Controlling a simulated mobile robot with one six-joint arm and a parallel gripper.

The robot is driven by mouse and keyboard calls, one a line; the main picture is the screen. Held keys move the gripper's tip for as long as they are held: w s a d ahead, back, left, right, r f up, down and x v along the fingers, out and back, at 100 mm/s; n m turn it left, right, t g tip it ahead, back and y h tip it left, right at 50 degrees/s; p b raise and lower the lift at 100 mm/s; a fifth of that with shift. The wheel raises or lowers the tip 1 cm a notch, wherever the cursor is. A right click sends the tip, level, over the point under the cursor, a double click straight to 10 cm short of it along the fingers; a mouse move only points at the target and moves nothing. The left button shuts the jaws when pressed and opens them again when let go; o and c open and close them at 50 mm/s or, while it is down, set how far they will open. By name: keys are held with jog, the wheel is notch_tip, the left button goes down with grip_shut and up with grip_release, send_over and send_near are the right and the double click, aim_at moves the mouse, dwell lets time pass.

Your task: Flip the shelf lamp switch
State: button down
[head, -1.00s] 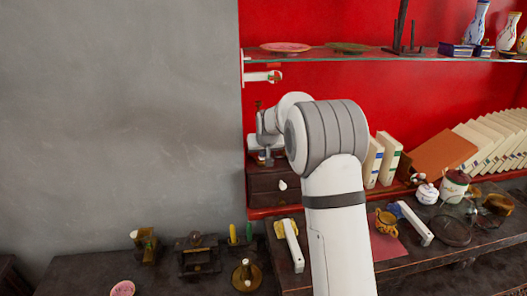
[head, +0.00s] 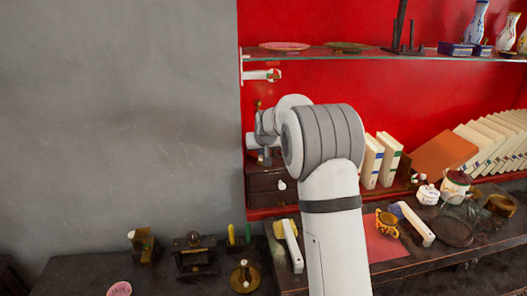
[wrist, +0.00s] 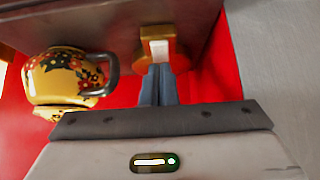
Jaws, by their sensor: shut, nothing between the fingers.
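My gripper (wrist: 159,70) is shut, its dark fingertips together with nothing between them. In the wrist view the tips are right at a white switch lever (wrist: 159,49) on a brass-coloured mount (wrist: 180,46). They look close to or touching its lower end; I cannot tell which. A yellow teapot with a floral pattern and dark handle (wrist: 63,80) stands beside the fingers on the left. In the head view my arm hides much of the area around the gripper, above the small dark drawer cabinet (head: 266,188).
A glass shelf (head: 330,55) runs above, with plates and vases on it. Books (head: 389,160) stand right of my arm. Below, the dark table (head: 85,268) holds brass pieces, white-handled items and an orange cup (head: 386,223). A grey wall (head: 130,120) is at left.

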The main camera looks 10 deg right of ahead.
aim_at(261, 159)
jog(key=shift+r, duration=0.1)
jog(key=shift+r, duration=0.35)
notch_tip(261, 159, up, 3)
jog(key=shift+s+r+p, duration=0.1)
jog(key=shift+s+p, duration=0.05)
jog(key=shift+p, duration=0.8)
jog(key=s+r+b, duration=0.2)
jog(key=s+r, duration=0.3)
jog(key=s, duration=0.3)
jog(key=shift+s+a+r+b, duration=0.15)
jog(key=shift+s+r+b, duration=0.05)
jog(key=shift+r+b, duration=0.2)
jog(key=shift+s, duration=0.1)
jog(key=s+f+g, duration=0.1)
jog(key=s+f, duration=0.2)
jog(key=s, duration=1)
jog(key=s+a+f+g, duration=0.1)
jog(key=s+f+g, duration=0.1)
jog(key=s, duration=1.1)
jog(key=s+a+f+g, duration=0.1)
jog(key=s+f, duration=0.3)
jog(key=s, duration=0.8)
jog(key=shift+s+a+f+g, duration=0.25)
jog(key=shift+s+g, duration=0.15)
jog(key=shift+g, duration=0.1)
